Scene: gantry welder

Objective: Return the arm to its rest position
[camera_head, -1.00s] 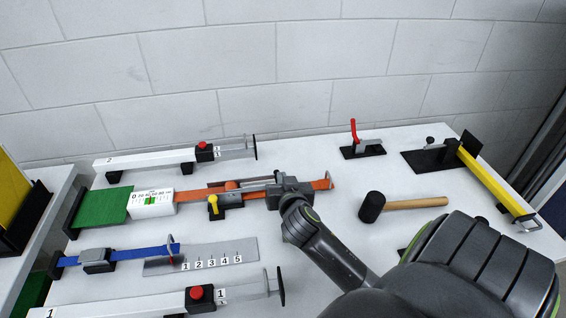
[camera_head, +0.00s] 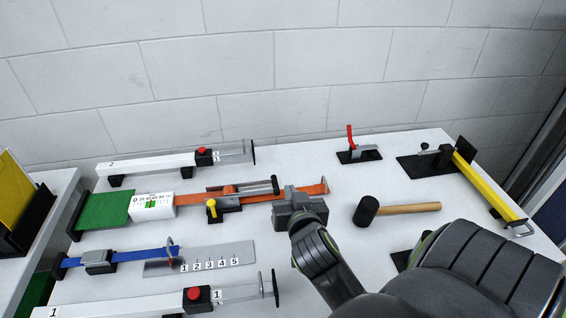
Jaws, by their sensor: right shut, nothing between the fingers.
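My right arm comes in from the lower right. My right gripper (camera_head: 300,208) is over the white table, by the right part of the orange strap (camera_head: 248,195). Its fingers are hard to make out behind its grey body, and it looks shut and empty. The strap's orange end shows just behind and right of the gripper. The ratchet with the yellow knob (camera_head: 211,207) sits on the strap to the gripper's left. My left gripper is out of view.
A black-headed mallet (camera_head: 367,210) lies right of the gripper. Two white-bodied devices with red buttons (camera_head: 201,150) (camera_head: 193,294) and a blue strap (camera_head: 136,255) are on the left. A block wall closes the back.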

